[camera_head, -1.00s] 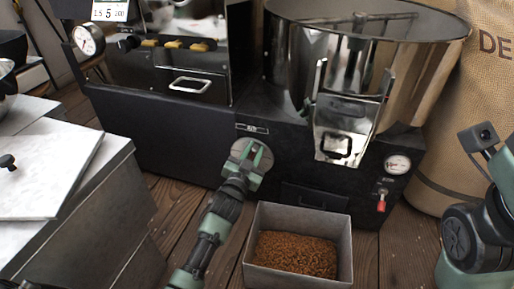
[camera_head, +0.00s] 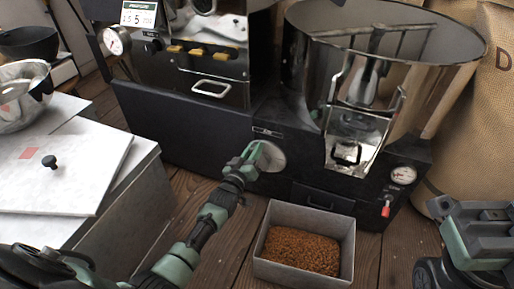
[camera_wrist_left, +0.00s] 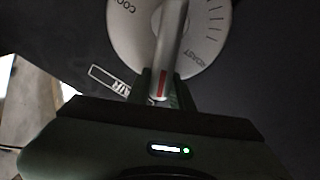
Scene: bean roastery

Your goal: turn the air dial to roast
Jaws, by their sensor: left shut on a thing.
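The air dial (camera_head: 271,157) is a pale round disc on the black front of the roaster, and it fills the top of the left wrist view (camera_wrist_left: 205,50). The dial has a bar-shaped handle (camera_wrist_left: 172,45) with a red mark at its lower end, near the AIR label (camera_wrist_left: 108,78). COOL is printed at upper left and ROAST at right. My left gripper (camera_head: 252,156) is shut on the handle, its fingers on both sides in the wrist view (camera_wrist_left: 160,92).
A grey metal bin (camera_head: 262,270) with brown beans stands on the floor below the dial. A grey cabinet with a white top (camera_head: 75,165) stands at left. The steel chute (camera_head: 350,130), a gauge (camera_head: 403,175) and a sack (camera_head: 490,110) are at right.

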